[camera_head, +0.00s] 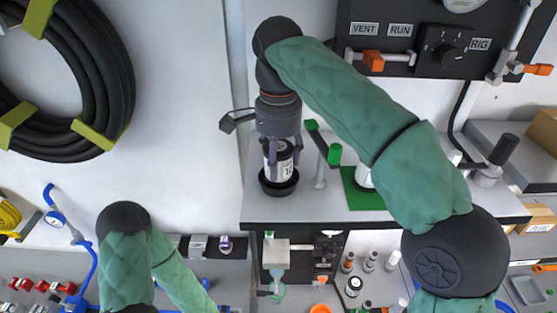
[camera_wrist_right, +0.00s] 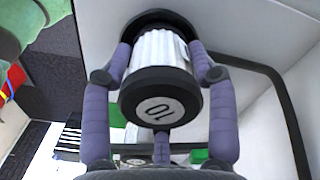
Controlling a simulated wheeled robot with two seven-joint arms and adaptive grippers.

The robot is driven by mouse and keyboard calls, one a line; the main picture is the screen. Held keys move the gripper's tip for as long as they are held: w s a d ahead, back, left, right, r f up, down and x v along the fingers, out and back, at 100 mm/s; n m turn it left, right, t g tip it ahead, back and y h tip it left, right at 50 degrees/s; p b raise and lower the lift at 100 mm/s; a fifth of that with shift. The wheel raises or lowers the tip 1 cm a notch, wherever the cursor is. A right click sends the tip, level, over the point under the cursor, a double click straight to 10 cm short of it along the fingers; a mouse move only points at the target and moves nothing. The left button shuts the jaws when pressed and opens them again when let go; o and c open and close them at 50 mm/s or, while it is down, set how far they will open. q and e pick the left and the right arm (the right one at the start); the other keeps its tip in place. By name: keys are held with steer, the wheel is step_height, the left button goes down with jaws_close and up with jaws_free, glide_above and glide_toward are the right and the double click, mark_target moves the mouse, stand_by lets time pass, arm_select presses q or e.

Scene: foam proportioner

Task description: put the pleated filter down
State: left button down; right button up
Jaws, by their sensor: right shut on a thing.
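The pleated filter (camera_head: 283,168) is a white ribbed cylinder with black end caps. In the right wrist view the filter (camera_wrist_right: 158,58) shows its near cap, marked 10. My right gripper (camera_head: 281,155) points down over the counter, with its purple fingers shut around the filter. The filter stands about upright at a round black base or dish (camera_head: 278,187) near the counter's left front edge. I cannot tell whether that black part is separate from the filter, or whether it bears the filter's weight. My left arm shows at the lower left, but its gripper is out of frame.
The grey counter (camera_head: 330,208) has a green pad (camera_head: 362,194) with a white item, partly hidden by my right arm. A green-handled lever (camera_head: 322,140) stands close right of the gripper. A black panel (camera_head: 420,40) with valves is behind. Small parts stand below the counter.

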steer(key=shift+s+d+f, duration=0.1)
steer(key=shift+s+f, duration=0.05)
steer(key=shift+f, duration=0.1)
steer(key=shift+f, duration=0.1)
steer(key=shift+f, duration=0.2)
steer(key=o, duration=1.2)
step_height(320, 180, up, 8)
steer(key=shift+r+p, duration=0.1)
steer(key=shift+p, duration=0.8)
